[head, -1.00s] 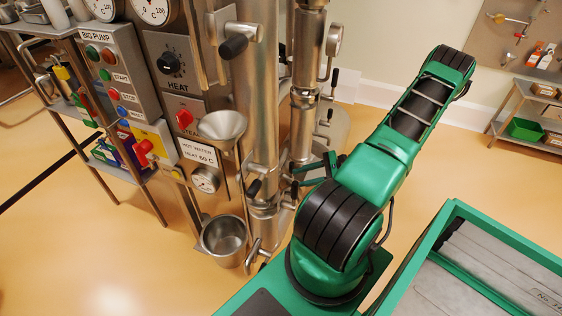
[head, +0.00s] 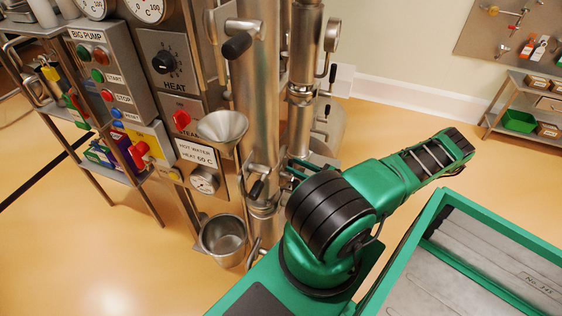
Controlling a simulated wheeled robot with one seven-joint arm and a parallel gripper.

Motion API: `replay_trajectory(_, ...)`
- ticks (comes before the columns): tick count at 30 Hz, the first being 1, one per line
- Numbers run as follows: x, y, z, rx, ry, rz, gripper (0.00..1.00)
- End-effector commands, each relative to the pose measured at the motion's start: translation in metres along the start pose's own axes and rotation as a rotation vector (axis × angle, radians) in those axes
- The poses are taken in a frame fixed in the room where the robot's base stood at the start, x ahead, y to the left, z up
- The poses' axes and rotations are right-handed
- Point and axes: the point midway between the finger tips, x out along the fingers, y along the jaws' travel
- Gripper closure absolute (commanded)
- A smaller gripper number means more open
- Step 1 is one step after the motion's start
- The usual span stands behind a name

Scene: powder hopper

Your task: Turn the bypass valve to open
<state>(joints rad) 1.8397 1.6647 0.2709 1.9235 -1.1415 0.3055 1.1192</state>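The steel pipework carries several valve levers with black grips. One lever (head: 237,44) sits high on the front pipe, one (head: 257,187) sits lower on the same pipe, and one (head: 333,72) is on the rear pipe. No label shows which of them is the bypass valve. My gripper (head: 297,170) is at the lower pipes, just right of the lower front lever. It is mostly hidden behind my own arm. I cannot tell whether its fingers are open or touch anything.
A steel funnel (head: 222,127) and a steel cup (head: 223,238) stick out left of the pipes. The control panel (head: 112,75) with buttons and a heat dial (head: 165,62) stands further left. A shelf (head: 521,104) with a green bin is at the far right. Open floor lies between.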

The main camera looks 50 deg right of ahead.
Motion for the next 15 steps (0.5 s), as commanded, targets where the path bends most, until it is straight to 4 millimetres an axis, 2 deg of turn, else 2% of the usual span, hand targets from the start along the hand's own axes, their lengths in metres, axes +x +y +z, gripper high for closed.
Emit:
replay_trajectory(1,0.011,0.001,0.001,0.000,-0.003,0.003,0.63)
replay_trajectory(6,0.038,0.000,0.001,-0.001,-0.001,0.002,0.63)
replay_trajectory(10,0.054,0.000,0.001,-0.001,-0.001,0.001,0.63)
replay_trajectory(15,0.065,0.001,0.001,-0.001,-0.001,0.001,0.63)
